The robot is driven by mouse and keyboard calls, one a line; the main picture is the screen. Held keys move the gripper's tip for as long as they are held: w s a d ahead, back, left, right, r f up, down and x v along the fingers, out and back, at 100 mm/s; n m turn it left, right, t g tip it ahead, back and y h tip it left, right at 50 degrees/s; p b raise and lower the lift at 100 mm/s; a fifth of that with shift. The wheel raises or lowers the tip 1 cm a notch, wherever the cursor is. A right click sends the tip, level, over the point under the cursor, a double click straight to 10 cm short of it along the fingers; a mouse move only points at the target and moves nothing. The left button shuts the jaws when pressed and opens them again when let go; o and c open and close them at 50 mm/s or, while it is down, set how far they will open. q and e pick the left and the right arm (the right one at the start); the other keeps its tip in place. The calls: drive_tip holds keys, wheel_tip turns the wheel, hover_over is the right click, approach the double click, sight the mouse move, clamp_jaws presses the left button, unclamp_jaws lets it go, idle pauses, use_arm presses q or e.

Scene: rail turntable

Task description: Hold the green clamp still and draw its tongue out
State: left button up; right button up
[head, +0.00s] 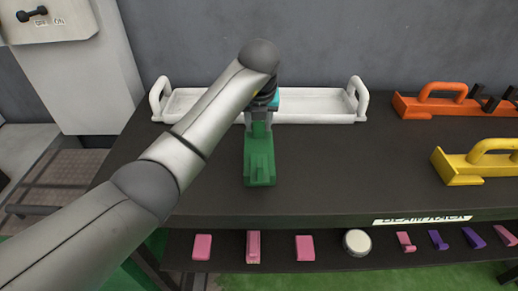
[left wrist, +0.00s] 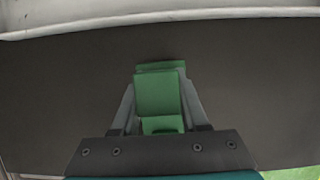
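The green clamp (head: 259,160) lies on the dark bench top, its long body pointing toward the front edge. My left gripper (head: 260,118) comes down over its far part. In the left wrist view the green clamp (left wrist: 157,95) sits between the two grey fingers (left wrist: 158,105), which appear to touch its sides with no clear gap. A smaller green piece shows nearer the palm and a green edge beyond; which part is the tongue I cannot tell. The arm and palm hide some of the clamp. My right gripper is not in view.
A white tray (head: 310,121) with end handles stands behind the clamp. An orange handled part (head: 440,103) and a yellow one (head: 475,173) lie to the right. The bench right of the clamp is clear.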

sight(259, 149)
use_arm(q)
drive_tip(key=o, duration=0.4)
drive_tip(key=v, duration=1.2)
